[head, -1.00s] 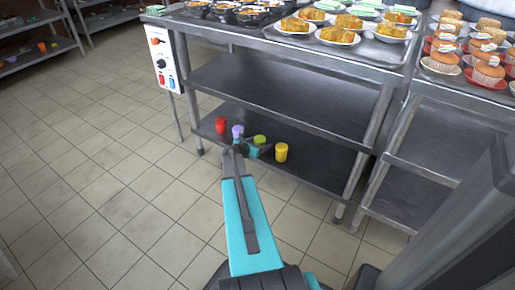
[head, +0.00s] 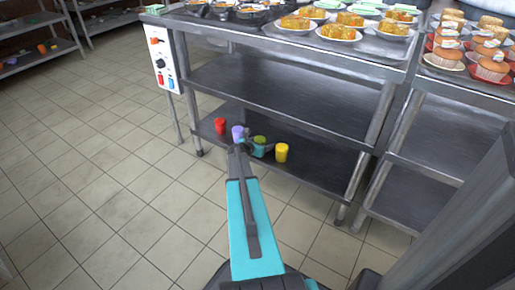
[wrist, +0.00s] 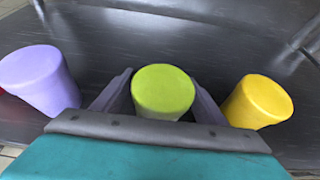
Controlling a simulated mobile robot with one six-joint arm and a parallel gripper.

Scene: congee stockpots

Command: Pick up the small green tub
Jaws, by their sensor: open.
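The small green tub (wrist: 163,91) stands upright on the bottom shelf, between the two fingers of my gripper (wrist: 163,100) in the wrist view. The jaws are open, with a finger on each side of the tub. I cannot tell whether either finger touches it. In the head view the green tub (head: 259,140) shows just beyond the end of my arm, partly hidden by my gripper (head: 258,149).
A purple tub (wrist: 42,80) stands left of the gripper and a yellow tub (wrist: 258,101) right of it, both close. A red tub (head: 220,126) is farther left. The dark bottom shelf (head: 315,170) is bare to the right. A middle shelf (head: 290,95) hangs above.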

